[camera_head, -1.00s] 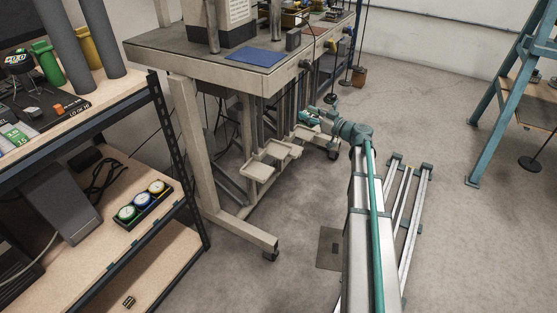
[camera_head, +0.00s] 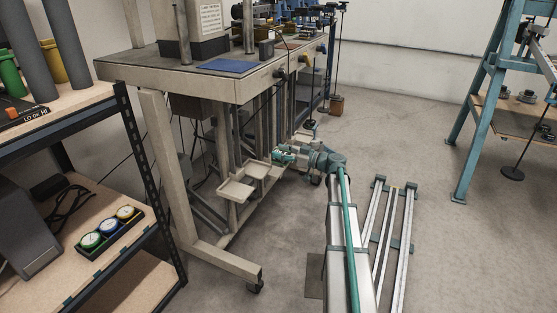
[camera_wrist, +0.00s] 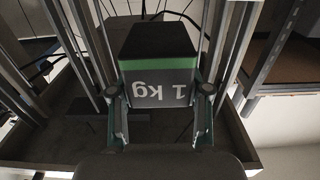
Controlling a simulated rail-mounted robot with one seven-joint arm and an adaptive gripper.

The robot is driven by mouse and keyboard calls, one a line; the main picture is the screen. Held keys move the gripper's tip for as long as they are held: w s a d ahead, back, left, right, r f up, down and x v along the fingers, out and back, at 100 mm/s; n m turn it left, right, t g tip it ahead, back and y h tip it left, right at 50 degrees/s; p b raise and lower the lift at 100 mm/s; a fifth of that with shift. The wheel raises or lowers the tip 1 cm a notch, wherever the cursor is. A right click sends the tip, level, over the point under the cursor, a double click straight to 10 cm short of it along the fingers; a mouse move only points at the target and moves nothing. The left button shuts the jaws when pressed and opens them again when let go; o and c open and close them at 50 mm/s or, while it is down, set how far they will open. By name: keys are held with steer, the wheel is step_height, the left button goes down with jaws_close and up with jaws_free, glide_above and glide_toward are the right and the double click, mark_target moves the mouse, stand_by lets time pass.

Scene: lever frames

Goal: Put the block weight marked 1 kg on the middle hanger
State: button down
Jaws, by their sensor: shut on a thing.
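The block weight (camera_wrist: 156,85) has a dark top, a green band and a grey face marked "1 kg", which reads upside down in the wrist view. My gripper (camera_wrist: 160,106) is shut on it, one finger on each side. Another tray hanger (camera_head: 236,190) is nearer the camera. A third hanger (camera_head: 303,136) is farther back, partly hidden by my gripper. I cannot tell whether the block touches a hanger.
The bench (camera_head: 165,75) stands above the hangers, with upright rods beneath it close to my gripper. A shelf rack (camera_head: 75,205) with dial gauges (camera_head: 108,232) is at the left. A blue frame (camera_head: 480,110) stands at the right.

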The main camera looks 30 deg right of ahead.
mark_target(275, 150)
steer(key=w+f, duration=0.1)
steer(key=w, duration=0.1)
steer(key=w+f+b, duration=0.1)
steer(key=w, duration=0.1)
steer(key=w+f+b, duration=0.1)
steer(key=w, duration=0.1)
steer(key=shift+w+d, duration=0.3)
steer(key=shift+w, duration=0.1)
steer(key=shift+w+f+b, duration=1.15)
steer(key=shift+w+f, duration=0.9)
steer(key=shift+f, duration=0.25)
steer(key=shift+w+f+b, duration=0.3)
steer(key=shift+f+b, duration=0.1)
steer(key=shift+f, duration=0.7)
steer(key=shift+w+f+b, duration=0.25)
steer(key=shift+f+b, duration=0.15)
steer(key=shift+f, duration=0.65)
steer(key=c, duration=0.5)
jaws_free()
steer(key=shift+f, duration=0.15)
